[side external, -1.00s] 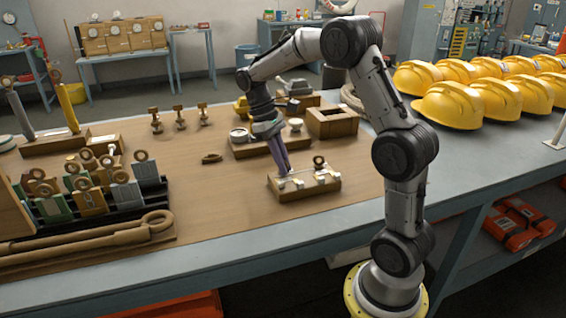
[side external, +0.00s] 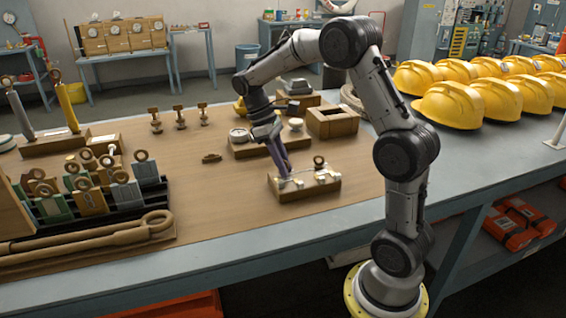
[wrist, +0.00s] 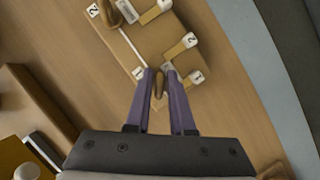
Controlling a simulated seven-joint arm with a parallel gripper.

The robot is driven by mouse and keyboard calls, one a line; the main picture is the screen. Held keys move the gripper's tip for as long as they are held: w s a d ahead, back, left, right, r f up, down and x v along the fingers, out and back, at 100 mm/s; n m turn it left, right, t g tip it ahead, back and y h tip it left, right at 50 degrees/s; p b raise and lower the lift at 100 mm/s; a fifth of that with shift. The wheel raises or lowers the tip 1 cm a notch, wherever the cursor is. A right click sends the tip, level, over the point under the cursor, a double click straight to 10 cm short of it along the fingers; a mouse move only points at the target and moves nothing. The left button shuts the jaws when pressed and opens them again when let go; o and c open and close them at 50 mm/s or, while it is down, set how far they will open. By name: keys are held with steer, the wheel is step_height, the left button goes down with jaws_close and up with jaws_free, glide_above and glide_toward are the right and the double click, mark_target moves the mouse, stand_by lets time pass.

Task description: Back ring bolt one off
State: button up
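A small wooden block (side external: 308,190) stands at the table's front, with number tags 1 and 2 along it. It also shows in the wrist view (wrist: 152,42). One ring bolt (wrist: 158,84) is at the end tagged 1, between the two purple fingers of my gripper (wrist: 158,76). Narrow gaps seem to show beside the ring, so the fingers look open around it. In the side view my gripper (side external: 285,174) points down at the block's left end and hides that bolt. The other ring bolt (side external: 319,162) stands upright at the tag 2 end, also in the wrist view (wrist: 110,14).
Behind the block is a wooden tray (side external: 250,151) with round parts, and an open wooden box (side external: 333,124). A dark small part (side external: 211,158) lies left. A rack of tagged pieces (side external: 120,207) and a long ring-ended bar (side external: 95,240) are far left. Bare table lies between.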

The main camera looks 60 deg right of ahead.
steer(key=shift+o, duration=1.1)
steer(key=shift+r, duration=0.1)
steer(key=shift+w+r, duration=0.1)
steer(key=shift+r, duration=0.05)
steer(key=v, duration=1.3)
steer(key=shift+r, duration=0.3)
